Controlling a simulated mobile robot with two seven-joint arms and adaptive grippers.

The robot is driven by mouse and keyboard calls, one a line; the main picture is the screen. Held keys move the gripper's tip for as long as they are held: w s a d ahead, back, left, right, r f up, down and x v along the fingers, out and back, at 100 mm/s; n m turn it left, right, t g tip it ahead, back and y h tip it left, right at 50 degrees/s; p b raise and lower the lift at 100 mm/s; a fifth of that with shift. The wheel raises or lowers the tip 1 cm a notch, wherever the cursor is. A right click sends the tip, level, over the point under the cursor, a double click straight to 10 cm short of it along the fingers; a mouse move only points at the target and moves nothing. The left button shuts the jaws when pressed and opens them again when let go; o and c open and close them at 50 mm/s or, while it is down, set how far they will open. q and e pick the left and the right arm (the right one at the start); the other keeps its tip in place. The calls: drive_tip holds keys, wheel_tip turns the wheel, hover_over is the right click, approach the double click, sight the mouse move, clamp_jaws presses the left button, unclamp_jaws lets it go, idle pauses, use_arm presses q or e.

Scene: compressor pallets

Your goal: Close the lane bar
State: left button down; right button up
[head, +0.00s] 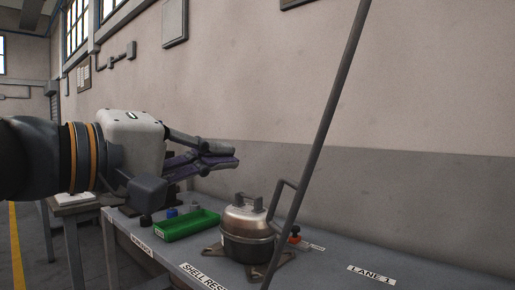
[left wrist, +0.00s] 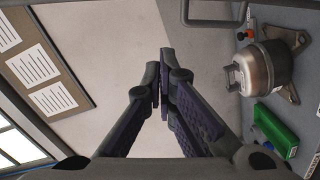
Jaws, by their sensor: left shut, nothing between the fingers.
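The lane bar (head: 330,95) is a long thin grey rod standing raised and tilted, its top leaning right and running out of the head view. A bent grey handle (head: 284,197) sticks out from its left side low down. A grey bent rod (left wrist: 215,23), seemingly this handle, crosses the top of the left wrist view. My left gripper (head: 236,161) is shut and empty, in the air left of the bar and above the bench, apart from both. Its fingers also show in the left wrist view (left wrist: 164,85). My right gripper is not in view.
A "LANE 1" label (head: 371,274) marks clear bench at right. A wall (head: 430,120) rises behind.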

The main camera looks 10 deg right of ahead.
use_arm(q)
drive_tip(key=w+d+r, duration=0.1)
drive_tip(key=w+d, duration=0.1)
drive_tip(key=d, duration=0.8)
drive_tip(key=shift+w+d+b, duration=0.25)
drive_tip(key=shift+w+b, duration=0.05)
drive_tip(key=shift+w, duration=0.05)
